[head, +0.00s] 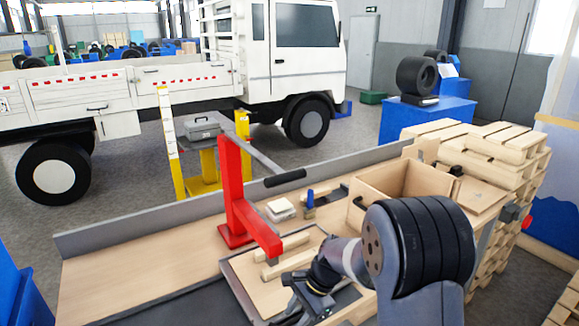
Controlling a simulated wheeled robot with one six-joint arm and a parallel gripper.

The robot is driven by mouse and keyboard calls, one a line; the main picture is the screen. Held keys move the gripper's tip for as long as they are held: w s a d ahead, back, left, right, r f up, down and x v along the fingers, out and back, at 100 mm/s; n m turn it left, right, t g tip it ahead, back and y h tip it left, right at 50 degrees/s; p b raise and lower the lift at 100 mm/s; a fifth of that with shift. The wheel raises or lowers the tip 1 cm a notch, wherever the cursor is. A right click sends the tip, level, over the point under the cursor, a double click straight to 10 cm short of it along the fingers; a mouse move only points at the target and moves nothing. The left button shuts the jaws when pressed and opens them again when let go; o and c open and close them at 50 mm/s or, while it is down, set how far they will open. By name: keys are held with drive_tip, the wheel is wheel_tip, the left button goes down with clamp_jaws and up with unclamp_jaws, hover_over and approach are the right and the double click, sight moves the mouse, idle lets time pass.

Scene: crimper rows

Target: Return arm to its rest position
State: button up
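My arm comes in from the lower right, bent over the workbench (140,262), with its dark rounded joint in the foreground. My gripper (300,306) points down and left over the front of the bench, near the lower edge of the picture. Its fingers are small, dark and partly hidden, so I cannot tell if they are open or hold anything. A red crimper (232,185) with a black-handled lever stands on the bench to the left of my gripper. Light wooden strips (283,247) lie under its arm, on a dark-edged board beyond my gripper.
A wooden box (375,185) stands on the bench behind my arm. A blue-topped item (310,200) and a pale stack (281,209) stand mid-bench. Stacked pallets (490,150) are at right. The bench's left part is clear. A white truck (290,50) stands behind.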

drive_tip(key=shift+s+a, duration=0.45)
drive_tip(key=shift+a, duration=0.15)
drive_tip(key=shift+s+a, duration=0.4)
drive_tip(key=shift+a, duration=0.2)
